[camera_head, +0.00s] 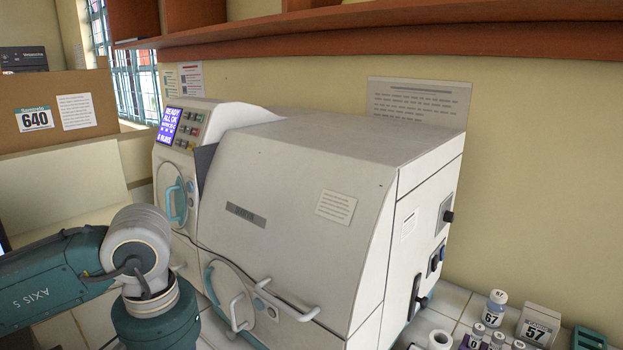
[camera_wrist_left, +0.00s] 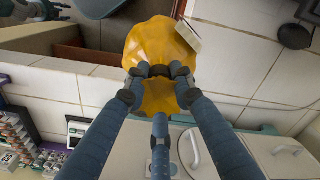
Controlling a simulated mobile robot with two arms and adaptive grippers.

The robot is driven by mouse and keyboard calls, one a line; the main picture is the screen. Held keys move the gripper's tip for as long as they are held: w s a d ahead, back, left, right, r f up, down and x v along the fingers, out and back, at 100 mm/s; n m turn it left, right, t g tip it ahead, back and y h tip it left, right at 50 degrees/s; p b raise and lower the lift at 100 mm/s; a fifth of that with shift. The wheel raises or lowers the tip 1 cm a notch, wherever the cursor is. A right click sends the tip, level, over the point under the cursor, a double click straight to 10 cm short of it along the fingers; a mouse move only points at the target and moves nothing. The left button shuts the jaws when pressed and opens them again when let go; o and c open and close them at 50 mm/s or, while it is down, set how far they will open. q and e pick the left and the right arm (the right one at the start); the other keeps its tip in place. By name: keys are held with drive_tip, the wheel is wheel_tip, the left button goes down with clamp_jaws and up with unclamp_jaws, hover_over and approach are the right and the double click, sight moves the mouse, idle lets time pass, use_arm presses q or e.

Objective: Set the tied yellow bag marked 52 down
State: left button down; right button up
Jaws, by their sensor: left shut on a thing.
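The yellow bag (camera_wrist_left: 155,42) shows in the left wrist view, bulging above and below the fingertips. A pale tag (camera_wrist_left: 188,35) is at its upper right; no number is readable on it. My left gripper (camera_wrist_left: 158,76) is shut on the bag, with its fingers pinching it at a narrow part. In the head view my left arm comes in from the left, but its gripper and the bag are out of that picture. I cannot tell whether the bag touches anything below.
A large white incubator (camera_head: 300,190) with handles stands on the tiled bench, filling the middle. Vials (camera_head: 494,308) and a box marked 57 (camera_head: 538,325) stand to its right. A brown box marked 640 (camera_head: 80,113) is at the left. A red-brown shelf (camera_head: 400,35) runs above.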

use_arm(q)
drive_tip(key=shift+s+d+f, duration=0.2)
drive_tip(key=shift+s, duration=0.1)
drive_tip(key=s+f, duration=0.4)
drive_tip(key=f, duration=0.1)
drive_tip(key=shift+d, duration=0.1)
idle(0.4)
idle(0.5)
drive_tip(key=shift+s, duration=0.15)
